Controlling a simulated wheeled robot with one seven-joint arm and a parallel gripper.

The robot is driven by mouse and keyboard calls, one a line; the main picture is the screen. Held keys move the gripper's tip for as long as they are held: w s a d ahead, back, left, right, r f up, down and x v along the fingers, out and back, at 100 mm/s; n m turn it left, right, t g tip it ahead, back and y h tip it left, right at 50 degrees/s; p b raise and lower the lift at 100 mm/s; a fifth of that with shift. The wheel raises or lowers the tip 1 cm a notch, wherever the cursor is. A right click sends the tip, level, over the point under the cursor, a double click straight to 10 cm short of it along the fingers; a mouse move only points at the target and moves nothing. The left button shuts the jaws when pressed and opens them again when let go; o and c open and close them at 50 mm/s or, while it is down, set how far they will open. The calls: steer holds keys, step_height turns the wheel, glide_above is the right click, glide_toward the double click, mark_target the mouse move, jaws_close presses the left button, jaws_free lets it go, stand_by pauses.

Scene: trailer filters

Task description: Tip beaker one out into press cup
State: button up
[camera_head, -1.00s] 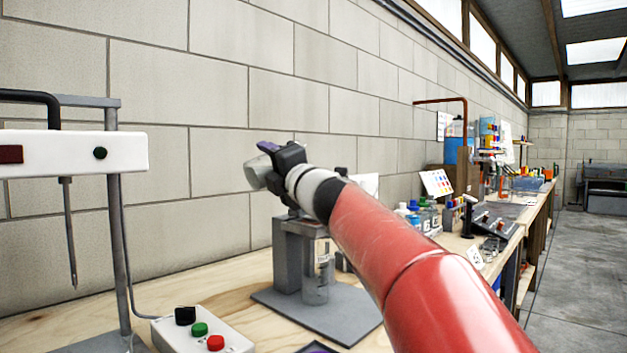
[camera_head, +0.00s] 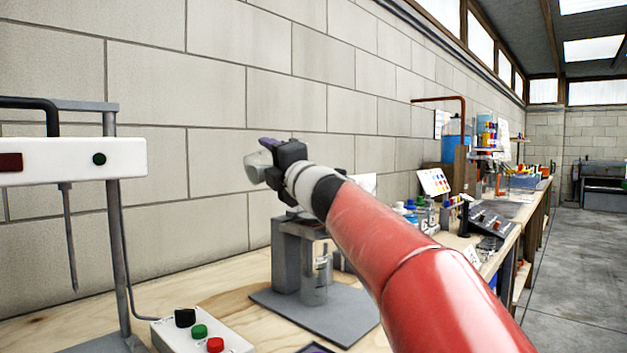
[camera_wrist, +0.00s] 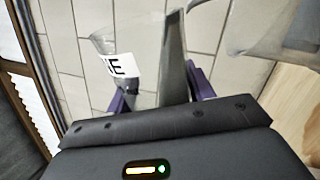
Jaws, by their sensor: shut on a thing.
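My gripper (camera_head: 272,158) is raised above the bench, in front of the block wall. It is shut on beaker one (camera_head: 258,166), a clear vessel tilted well over to the left. In the wrist view, the beaker (camera_wrist: 103,45) shows a white label with the end of a word, by the purple fingers (camera_wrist: 160,95). Below and right of the gripper is a grey stand (camera_head: 288,255) on a flat plate, with a clear vessel (camera_head: 314,285) at its front. I cannot tell whether this is the press cup. The stand's top is partly behind my arm. Any contents or pouring cannot be made out.
A white-headed frame with a rod (camera_head: 70,163) stands at left. A button box (camera_head: 203,335) is in front of it. Bottles (camera_head: 412,212) and other bench items stand behind my arm at right. In the wrist view, another clear container (camera_wrist: 262,28) is at upper right.

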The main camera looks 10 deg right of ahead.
steer(key=shift+w+d+r+m+t+h+p, duration=0.1)
steer(key=shift+d+r+m+t+h+p, duration=0.1)
steer(key=shift+r+m+p, duration=0.3)
steer(key=shift+d+r+m+t+h+p, duration=0.15)
steer(key=shift+r+m+p, duration=0.2)
steer(key=shift+p, duration=0.25)
